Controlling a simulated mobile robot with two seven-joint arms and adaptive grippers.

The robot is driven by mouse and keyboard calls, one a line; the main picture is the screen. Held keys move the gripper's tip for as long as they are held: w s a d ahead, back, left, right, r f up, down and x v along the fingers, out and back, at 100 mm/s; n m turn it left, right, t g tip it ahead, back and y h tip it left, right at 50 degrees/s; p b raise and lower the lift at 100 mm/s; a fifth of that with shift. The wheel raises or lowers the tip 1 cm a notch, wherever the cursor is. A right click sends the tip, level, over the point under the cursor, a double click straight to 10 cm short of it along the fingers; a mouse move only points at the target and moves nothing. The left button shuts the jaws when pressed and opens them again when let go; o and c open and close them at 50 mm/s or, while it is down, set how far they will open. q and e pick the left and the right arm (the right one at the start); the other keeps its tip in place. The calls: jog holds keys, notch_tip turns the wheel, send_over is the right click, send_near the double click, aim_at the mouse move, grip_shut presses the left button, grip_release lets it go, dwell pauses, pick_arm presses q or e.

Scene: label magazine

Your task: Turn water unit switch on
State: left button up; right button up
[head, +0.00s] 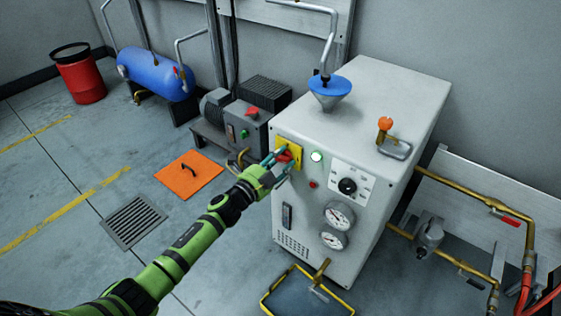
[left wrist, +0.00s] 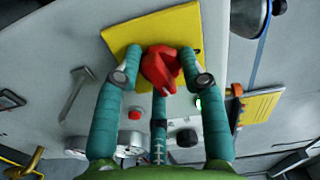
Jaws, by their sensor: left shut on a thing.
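The water unit (head: 375,95) is a large light grey cabinet right of centre in the head view. A red rotary switch sits on a yellow plate (head: 290,148) at the upper left of its front face. My left gripper (head: 279,160) is at this plate, with its teal fingers shut around the red switch. In the left wrist view the red switch (left wrist: 161,68) stands between the fingertips of my left gripper (left wrist: 160,78), in front of the yellow plate (left wrist: 185,30). A green light (head: 316,156) beside the plate looks lit. My right gripper is not in view.
The front also carries a red button (head: 312,184), a black dial (head: 347,186) and two gauges (head: 339,215). A yellow-edged tray (head: 306,296) lies below. Brass pipes (head: 470,191) run at right. An orange floor cover (head: 188,173) and a grate (head: 133,221) lie at left.

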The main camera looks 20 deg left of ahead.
pick_arm(q)
jog(key=shift+a+f+m, duration=0.15)
jog(key=shift+m, duration=0.75)
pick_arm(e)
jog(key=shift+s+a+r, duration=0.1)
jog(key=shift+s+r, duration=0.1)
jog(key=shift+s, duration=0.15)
pick_arm(q)
jog(key=shift+w+a, duration=0.1)
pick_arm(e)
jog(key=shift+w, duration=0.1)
pick_arm(q)
jog(key=o, duration=1.1)
jog(key=shift+o, duration=0.2)
jog(key=shift+m, duration=0.3)
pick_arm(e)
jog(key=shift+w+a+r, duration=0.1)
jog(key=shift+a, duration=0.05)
